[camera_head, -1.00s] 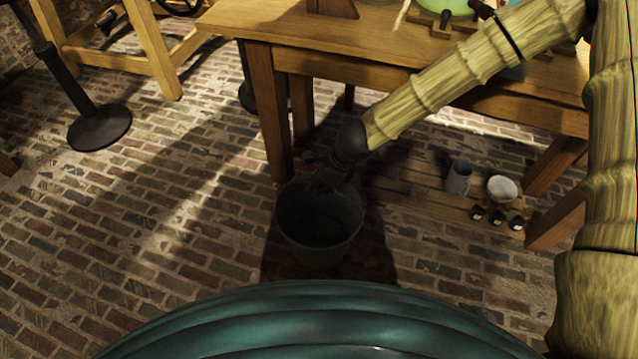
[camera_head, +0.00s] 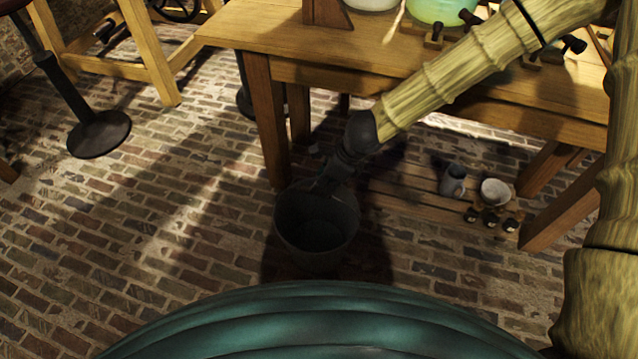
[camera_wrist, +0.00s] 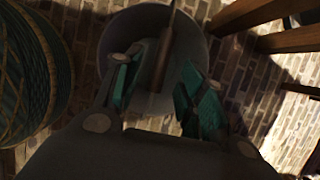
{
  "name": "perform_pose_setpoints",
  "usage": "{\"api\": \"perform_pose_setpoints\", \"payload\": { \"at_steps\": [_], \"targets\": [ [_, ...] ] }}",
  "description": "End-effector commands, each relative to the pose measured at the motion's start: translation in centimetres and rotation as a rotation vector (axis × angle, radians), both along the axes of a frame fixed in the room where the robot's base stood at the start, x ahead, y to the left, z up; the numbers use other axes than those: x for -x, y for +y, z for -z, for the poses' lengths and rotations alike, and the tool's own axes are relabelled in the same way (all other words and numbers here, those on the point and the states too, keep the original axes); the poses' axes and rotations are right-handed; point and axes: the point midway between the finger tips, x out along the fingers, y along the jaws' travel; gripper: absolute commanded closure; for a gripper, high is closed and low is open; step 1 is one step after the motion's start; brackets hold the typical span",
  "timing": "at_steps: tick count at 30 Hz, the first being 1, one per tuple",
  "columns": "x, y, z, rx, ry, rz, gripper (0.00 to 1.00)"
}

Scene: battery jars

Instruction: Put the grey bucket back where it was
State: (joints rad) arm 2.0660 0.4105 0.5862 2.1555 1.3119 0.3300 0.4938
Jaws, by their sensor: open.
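The grey bucket (camera_head: 312,252) appears to stand upright on the brick floor, beside the front left leg of the wooden table. My gripper (camera_head: 326,181) is open at the bucket's far rim, coming down from the upper right. In the wrist view the bucket (camera_wrist: 112,45) lies beyond my spread fingers (camera_wrist: 158,90). A thin brown bar (camera_wrist: 164,50) shows between the fingers, across the bucket's mouth; I cannot tell whether it is the bucket's handle. Contact between fingers and rim cannot be made out in the dark.
The wooden table (camera_head: 330,75) stands behind, with glass jars on top. Its low slatted shelf (camera_head: 405,190) holds a grey mug (camera_head: 454,182), a white bowl (camera_head: 496,191) and small dark items. A black stand base (camera_head: 99,134) is at left. Brick floor left of the bucket is clear.

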Motion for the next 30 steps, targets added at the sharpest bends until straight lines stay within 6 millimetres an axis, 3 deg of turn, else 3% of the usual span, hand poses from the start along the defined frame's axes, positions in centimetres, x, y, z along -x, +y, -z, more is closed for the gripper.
{"api": "perform_pose_setpoints", "payload": {
  "at_steps": [1,7,20,23,25,30],
  "targets": [
    [0.1,-0.4,-1.4,0.002,-0.002,0.0,0.59],
    [0.5,-1.4,-3.9,0.0,0.0,0.0,0.59],
    [0.7,-2.1,-5.1,0.001,0.0,0.0,0.59],
    [1.3,-2.5,-4.2,0.02,-0.001,-0.027,0.59],
    [2.4,-3.3,-2.6,0.059,-0.006,-0.082,0.59],
    [7.4,-7.3,3.6,0.217,-0.033,-0.362,0.59]
  ]
}}
